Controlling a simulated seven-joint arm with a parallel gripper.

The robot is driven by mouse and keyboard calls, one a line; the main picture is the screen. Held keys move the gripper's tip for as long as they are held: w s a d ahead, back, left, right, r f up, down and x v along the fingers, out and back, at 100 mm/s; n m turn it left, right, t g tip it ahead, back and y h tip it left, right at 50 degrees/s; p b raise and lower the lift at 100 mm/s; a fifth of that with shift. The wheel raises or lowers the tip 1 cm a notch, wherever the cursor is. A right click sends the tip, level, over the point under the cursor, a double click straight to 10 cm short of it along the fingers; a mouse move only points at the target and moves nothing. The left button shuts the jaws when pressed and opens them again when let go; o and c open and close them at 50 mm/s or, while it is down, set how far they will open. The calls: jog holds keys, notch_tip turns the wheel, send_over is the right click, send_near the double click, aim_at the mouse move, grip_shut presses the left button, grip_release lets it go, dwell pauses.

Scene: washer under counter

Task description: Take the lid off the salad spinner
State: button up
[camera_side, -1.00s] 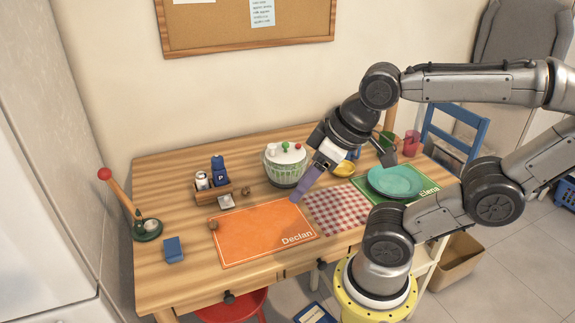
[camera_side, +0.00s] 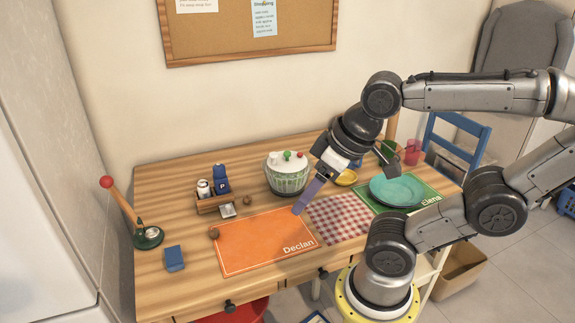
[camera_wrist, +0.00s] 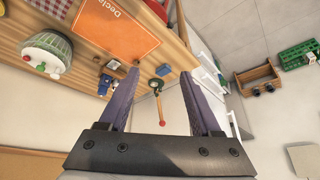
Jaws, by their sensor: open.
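The salad spinner (camera_side: 286,183) stands upright at the back middle of the table, with a green-and-white patterned bowl. Its white lid (camera_side: 283,162) sits on top and carries small green, red and white knobs. In the wrist view the spinner (camera_wrist: 40,63) is at the upper left, with its lid (camera_wrist: 42,50) on. My gripper (camera_side: 306,199) is in front and to the right of the spinner, pointing down and left, apart from the lid. In the wrist view, the two purple fingers of my gripper (camera_wrist: 160,78) are spread with nothing held between them.
An orange placemat (camera_side: 262,243) lies in front of the spinner. A checkered cloth (camera_side: 338,219) and a teal plate (camera_side: 396,190) are to the right, with a yellow bowl (camera_side: 346,178) behind. A wooden caddy (camera_side: 215,204) with shakers stands left.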

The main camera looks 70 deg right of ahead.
jog(key=w+d+r+m, duration=0.3)
jog(key=w+r+m, duration=0.2)
jog(key=w+r, duration=0.55)
jog(key=w+d+r+m+g+h, duration=0.1)
jog(key=w+d+r+m, duration=0.25)
jog(key=w+d, duration=0.35)
jog(key=m+g+y, duration=0.1)
jog(key=m+g, duration=0.3)
jog(key=m, duration=0.4)
send_over(287, 152)
notch_tip(287, 152, down, 20)
notch_tip(287, 152, down, 13)
jog(key=shift+s+f, duration=0.1)
jog(key=shift+f, duration=0.05)
